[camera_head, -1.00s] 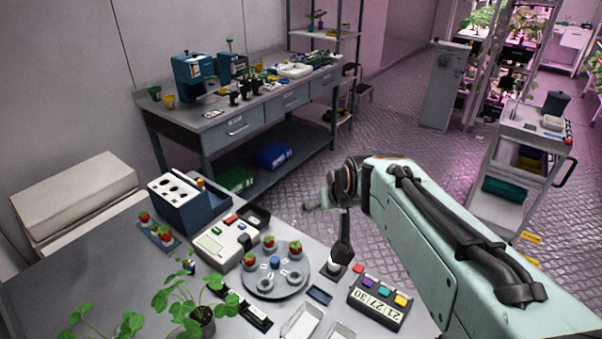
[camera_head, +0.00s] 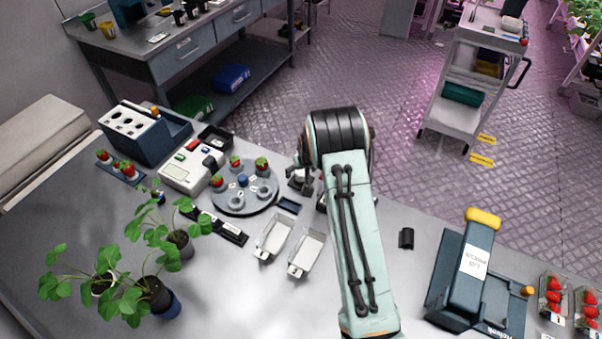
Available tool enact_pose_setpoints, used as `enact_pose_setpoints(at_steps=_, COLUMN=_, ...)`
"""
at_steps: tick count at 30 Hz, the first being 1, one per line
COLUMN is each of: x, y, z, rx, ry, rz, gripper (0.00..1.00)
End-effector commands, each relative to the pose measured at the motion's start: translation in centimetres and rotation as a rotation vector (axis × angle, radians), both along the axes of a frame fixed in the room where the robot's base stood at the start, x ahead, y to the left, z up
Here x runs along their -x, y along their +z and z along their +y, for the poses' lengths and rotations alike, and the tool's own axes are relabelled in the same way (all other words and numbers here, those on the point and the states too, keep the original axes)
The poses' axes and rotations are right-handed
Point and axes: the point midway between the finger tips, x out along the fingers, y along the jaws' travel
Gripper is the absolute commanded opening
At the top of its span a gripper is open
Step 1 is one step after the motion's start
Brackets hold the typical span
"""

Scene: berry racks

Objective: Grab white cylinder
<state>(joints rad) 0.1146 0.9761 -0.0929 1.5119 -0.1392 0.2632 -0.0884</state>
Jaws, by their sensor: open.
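My arm reaches over the table, and my gripper (camera_head: 308,182) hangs at its far end, beside the round grey turntable. The gripper is open, small and partly hidden by my own arm. A small whitish piece (camera_head: 296,180), seemingly the white cylinder on its dark base, shows just left of the gripper. It is very close to the fingers; I cannot tell whether they touch it or stand around it.
The grey turntable (camera_head: 232,202) holds several strawberries. Two white trays (camera_head: 271,240) lie in front of it. Potted plants (camera_head: 158,297) stand at left. A small black cylinder (camera_head: 406,238) and a blue lid press (camera_head: 466,270) stand right of my arm. Bare tabletop lies between.

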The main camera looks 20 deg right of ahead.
Motion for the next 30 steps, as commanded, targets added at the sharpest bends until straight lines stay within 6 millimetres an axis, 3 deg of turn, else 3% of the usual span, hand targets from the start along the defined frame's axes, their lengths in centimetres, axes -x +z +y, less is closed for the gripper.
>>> enact_pose_setpoints(at_steps=9, x=-0.2, y=-0.5, z=0.0, rx=0.0, ry=0.0, rz=-0.001, gripper=0.67)
enact_pose_setpoints(at_steps=11, x=-0.2, y=-0.5, z=0.0, rx=0.0, ry=0.0, rz=-0.001, gripper=0.51)
enact_pose_setpoints(at_steps=16, x=-0.2, y=-0.5, z=0.0, rx=0.0, ry=0.0, rz=-0.001, gripper=0.0)
enact_pose_setpoints(at_steps=25, x=-0.2, y=-0.5, z=0.0, rx=-0.001, ry=0.0, rz=0.0, gripper=0.0)
enact_pose_setpoints(at_steps=30, x=-0.3, y=0.6, z=0.0, rx=0.0, ry=0.0, rz=-0.002, gripper=0.0)
